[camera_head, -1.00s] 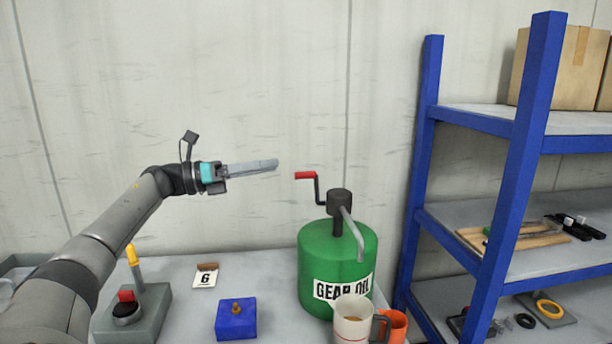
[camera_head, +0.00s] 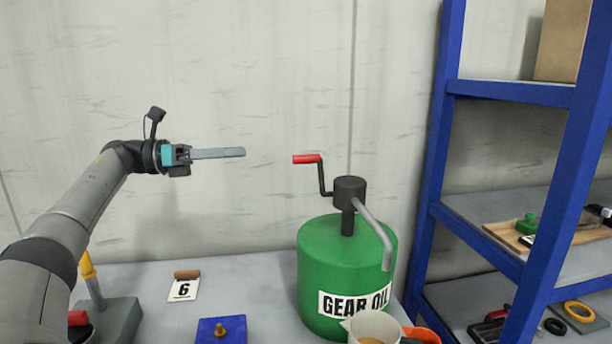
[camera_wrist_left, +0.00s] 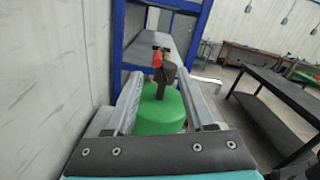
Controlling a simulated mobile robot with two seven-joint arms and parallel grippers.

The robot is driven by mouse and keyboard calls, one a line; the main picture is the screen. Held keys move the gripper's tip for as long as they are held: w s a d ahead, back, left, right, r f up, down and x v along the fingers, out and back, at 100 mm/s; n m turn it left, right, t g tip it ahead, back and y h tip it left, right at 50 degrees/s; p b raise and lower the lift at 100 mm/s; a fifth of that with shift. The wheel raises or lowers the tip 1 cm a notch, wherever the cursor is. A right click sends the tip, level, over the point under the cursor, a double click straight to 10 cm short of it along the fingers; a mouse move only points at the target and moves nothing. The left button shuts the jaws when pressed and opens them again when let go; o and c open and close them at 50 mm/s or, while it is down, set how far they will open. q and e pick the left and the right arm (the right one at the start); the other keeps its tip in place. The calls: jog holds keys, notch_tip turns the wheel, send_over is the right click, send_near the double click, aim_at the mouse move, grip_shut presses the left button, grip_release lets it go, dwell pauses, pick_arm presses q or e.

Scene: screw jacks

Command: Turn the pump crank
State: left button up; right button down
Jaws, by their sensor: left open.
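The pump stands on a green gear oil drum (camera_head: 340,265) on the bench. In the left wrist view, the red handle (camera_wrist_left: 157,60) and the drum (camera_wrist_left: 160,112) lie between the two fingers, farther off. My left gripper (camera_head: 243,152) is open and empty, to the left of the red handle and about level with it in the head view, with a gap between them. My right gripper is not in view.
A curved grey spout (camera_head: 375,230) hangs from the pump's right side. A blue block (camera_head: 220,330) and a card marked 6 (camera_head: 184,289) are at left. Blue shelving (camera_head: 433,150) stands at right.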

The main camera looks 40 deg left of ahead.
aim_at(301, 158)
pick_arm(q)
jog(key=x, duration=0.4)
jog(key=f+p+x, duration=0.1)
jog(key=x, duration=0.4)
jog(key=f+x, duration=0.1)
jog(key=x, duration=0.4)
jog(key=shift+a+p, duration=0.1)
jog(key=shift+p, duration=0.3)
jog(key=shift+w+d+f, duration=0.1)
jog(key=shift+w+d, duration=0.3)
jog(key=shift+w, duration=0.15)
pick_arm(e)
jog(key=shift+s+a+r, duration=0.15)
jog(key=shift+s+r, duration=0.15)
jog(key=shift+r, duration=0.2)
pick_arm(q)
grip_shut()
